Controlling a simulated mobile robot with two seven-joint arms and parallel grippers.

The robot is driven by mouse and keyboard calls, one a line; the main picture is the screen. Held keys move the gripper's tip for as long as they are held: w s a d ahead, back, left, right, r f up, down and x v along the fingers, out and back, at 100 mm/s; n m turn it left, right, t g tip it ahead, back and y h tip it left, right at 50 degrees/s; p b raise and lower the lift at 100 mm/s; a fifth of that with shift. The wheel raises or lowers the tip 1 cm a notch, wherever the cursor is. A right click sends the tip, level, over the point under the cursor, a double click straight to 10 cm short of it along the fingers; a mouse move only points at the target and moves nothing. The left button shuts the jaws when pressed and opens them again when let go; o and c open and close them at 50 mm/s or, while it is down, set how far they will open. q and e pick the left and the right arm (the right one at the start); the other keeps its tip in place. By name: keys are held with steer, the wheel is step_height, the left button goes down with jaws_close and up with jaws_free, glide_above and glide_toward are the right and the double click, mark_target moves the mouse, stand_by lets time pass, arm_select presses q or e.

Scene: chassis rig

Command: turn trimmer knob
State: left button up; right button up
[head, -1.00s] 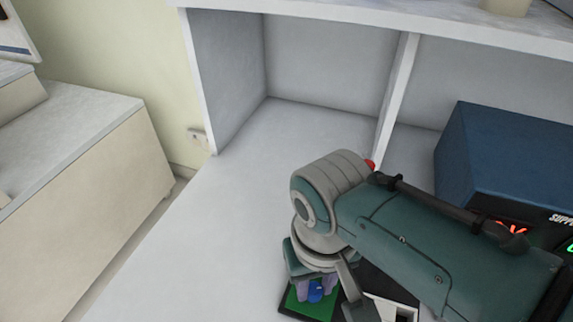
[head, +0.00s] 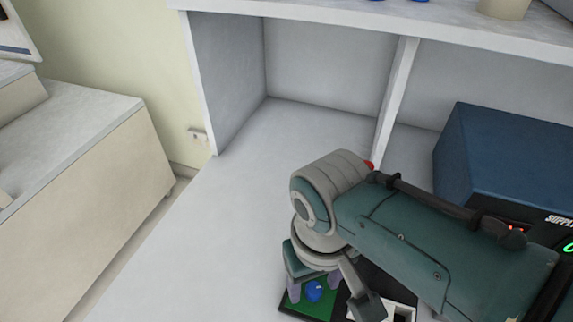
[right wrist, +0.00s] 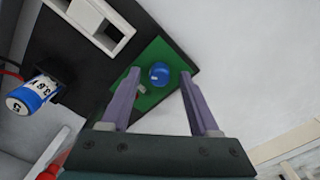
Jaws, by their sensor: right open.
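The blue trimmer knob (head: 314,291) sits on a green board (head: 325,303) at the bottom of the head view. In the right wrist view the round knob (right wrist: 159,74) shows whole on the green board (right wrist: 152,99), with a small metallic part beside it. My right gripper (right wrist: 159,78) is open, its two purple fingers on either side of the knob with a visible gap to each. In the head view my right gripper (head: 313,288) comes down over the board, and my wrist hides part of it. My left gripper is not in view.
The green board lies on a black base plate (right wrist: 75,50) with a white frame-like part (right wrist: 92,22). A blue battery-like cylinder (right wrist: 30,96) with a red wire is near it. A blue supply box (head: 510,155) stands at right. The bench left of the board is clear.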

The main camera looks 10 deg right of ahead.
mark_target(314, 289)
step_height(314, 289, up, 8)
steer(key=p, duration=0.4)
steer(key=shift+r, duration=0.7)
